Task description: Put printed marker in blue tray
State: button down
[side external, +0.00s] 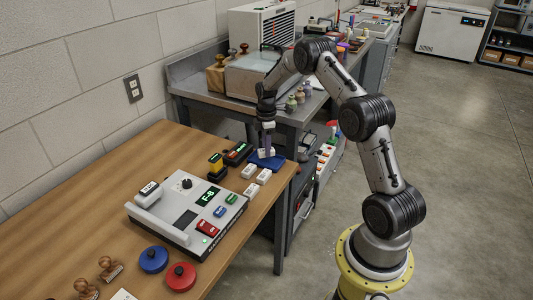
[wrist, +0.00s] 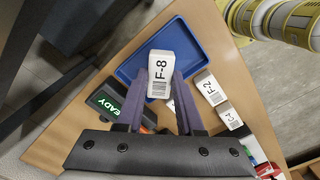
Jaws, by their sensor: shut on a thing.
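My gripper (side external: 268,146) is shut on a white printed marker (wrist: 161,73) that reads "F-8" with a barcode. In the wrist view the marker is between the two purple fingers, over the blue tray (wrist: 202,54). In the side view the blue tray (side external: 277,163) lies at the table's far right corner, directly below the fingers. The held marker (side external: 267,153) shows there as a small white shape at the fingertips. I cannot tell whether it touches the tray floor. Part of the tray is hidden behind the fingers and marker.
White markers "F-2" (wrist: 209,88) and "C-4" (wrist: 229,117) lie beside the tray. A dark box reading "READY" (wrist: 107,100) is on its other side. A labelling machine (side external: 187,213) with a green "F-8" display stands on the wooden table (side external: 70,205). Blue and red round pads are near the front.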

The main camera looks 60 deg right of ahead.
jog(key=shift+f, duration=1.25)
jog(key=shift+f, duration=0.1)
jog(key=c, duration=0.5)
grip_release()
jog(key=shift+c, duration=0.2)
